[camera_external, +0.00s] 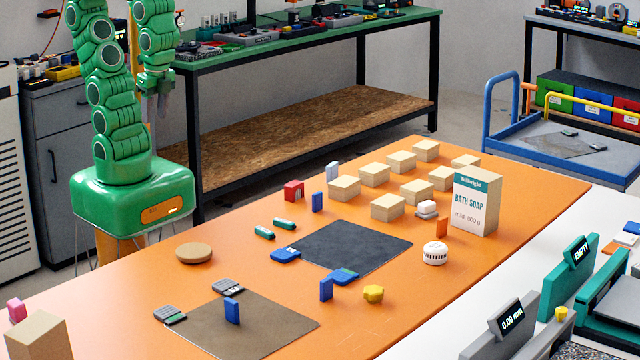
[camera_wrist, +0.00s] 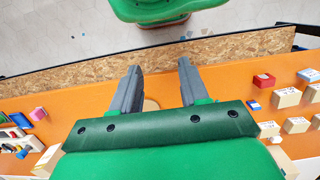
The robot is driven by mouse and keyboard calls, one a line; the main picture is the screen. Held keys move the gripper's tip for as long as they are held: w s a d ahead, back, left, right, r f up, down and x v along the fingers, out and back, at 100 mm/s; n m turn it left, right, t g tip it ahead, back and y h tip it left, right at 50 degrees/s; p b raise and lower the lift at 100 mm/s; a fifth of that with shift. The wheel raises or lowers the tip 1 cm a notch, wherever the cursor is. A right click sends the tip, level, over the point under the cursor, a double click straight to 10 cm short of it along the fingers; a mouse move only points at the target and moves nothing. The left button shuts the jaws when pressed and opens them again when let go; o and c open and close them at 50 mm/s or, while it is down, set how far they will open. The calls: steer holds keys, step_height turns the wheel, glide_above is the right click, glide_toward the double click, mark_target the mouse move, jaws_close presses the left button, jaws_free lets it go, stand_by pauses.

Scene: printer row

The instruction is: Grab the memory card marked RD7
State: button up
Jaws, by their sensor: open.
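My gripper (camera_external: 156,106) hangs beside the orange table's far edge at upper left, open and empty, its fingers pointing down. In the wrist view my gripper (camera_wrist: 158,72) shows two spread grey fingers with nothing between them. Any markings are too small to read, so I cannot tell which is RD7.
The orange table (camera_external: 130,283) also carries a dark mat (camera_external: 365,243), a brown mat (camera_external: 270,335), a round tan disc (camera_external: 194,253), several wooden blocks (camera_external: 388,207), upright blue pieces (camera_external: 232,311) and a bath soap box (camera_external: 477,202). A green-topped bench (camera_external: 300,33) stands behind.

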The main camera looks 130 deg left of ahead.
steer(key=m+y, duration=1.2)
glide_above(313, 199)
steer(key=s+d, duration=0.5)
steer(key=s, duration=0.1)
step_height(313, 199, down, 14)
steer(key=f, duration=0.1)
steer(key=w+f+m, duration=0.1)
steer(key=f+m, duration=0.1)
steer(key=w+f+m+t+y, duration=0.1)
steer(key=w+f+m, duration=0.1)
steer(key=f, duration=0.1)
steer(key=w+f+m, duration=0.1)
steer(key=w+f, duration=0.1)
steer(key=f, duration=0.1)
steer(key=shift+w+d+f+m+t+y, duration=0.1)
steer(key=shift+d+f+m+t+y, duration=0.1)
steer(key=shift+m+t+y, duration=0.15)
steer(key=shift+w+x, duration=0.2)
steer(key=shift+x, duration=1.7)
steer(key=shift+w+x, duration=0.25)
steer(key=shift+x, duration=1.7)
steer(key=shift+f, duration=0.1)
steer(key=shift+c, duration=0.4)
jaws_close()
